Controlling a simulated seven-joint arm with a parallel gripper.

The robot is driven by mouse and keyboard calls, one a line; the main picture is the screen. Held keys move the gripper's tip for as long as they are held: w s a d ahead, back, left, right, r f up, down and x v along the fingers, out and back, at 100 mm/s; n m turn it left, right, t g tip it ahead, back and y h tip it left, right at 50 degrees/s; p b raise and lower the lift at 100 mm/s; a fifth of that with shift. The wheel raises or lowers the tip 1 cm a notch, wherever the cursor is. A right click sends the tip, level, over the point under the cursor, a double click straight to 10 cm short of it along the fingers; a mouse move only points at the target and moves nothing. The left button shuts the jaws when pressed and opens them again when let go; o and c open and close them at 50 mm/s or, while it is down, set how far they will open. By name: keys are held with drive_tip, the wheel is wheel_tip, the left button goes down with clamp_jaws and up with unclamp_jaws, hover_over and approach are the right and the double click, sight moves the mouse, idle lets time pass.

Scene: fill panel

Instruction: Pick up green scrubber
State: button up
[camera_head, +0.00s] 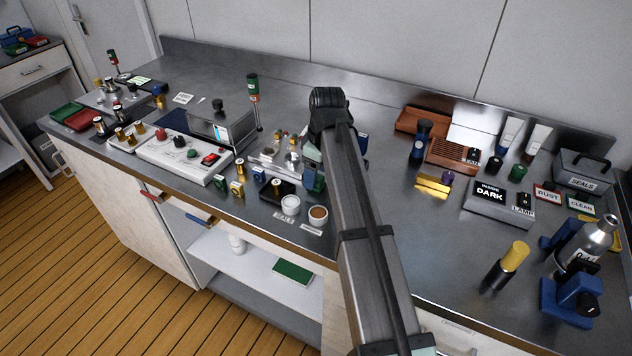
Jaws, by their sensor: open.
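A flat green rectangular pad (293,271), which looks like the green scrubber, lies on the white open shelf (240,264) under the worktop. Its upper face shows in full and nothing covers it. My arm rises from the bottom of the picture across the worktop, to the right of the pad, and bends at a dark joint above the bench. The part of my arm beyond that joint is mostly hidden behind the near link. I cannot make out my gripper's fingers.
The worktop's front edge (262,222) overhangs the shelf. Two small cups (318,215) stand near the worktop edge above. Bottles and blue holders crowd the right. The floor in front is clear.

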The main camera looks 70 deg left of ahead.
wheel_tip(320, 180, down, 2)
drive_tip(key=shift+s+f, duration=0.1)
drive_tip(key=shift+a, duration=0.1)
drive_tip(key=c, duration=1.1)
wheel_tip(320, 180, up, 10)
drive_tip(key=shift+r, duration=0.1)
idle(0.4)
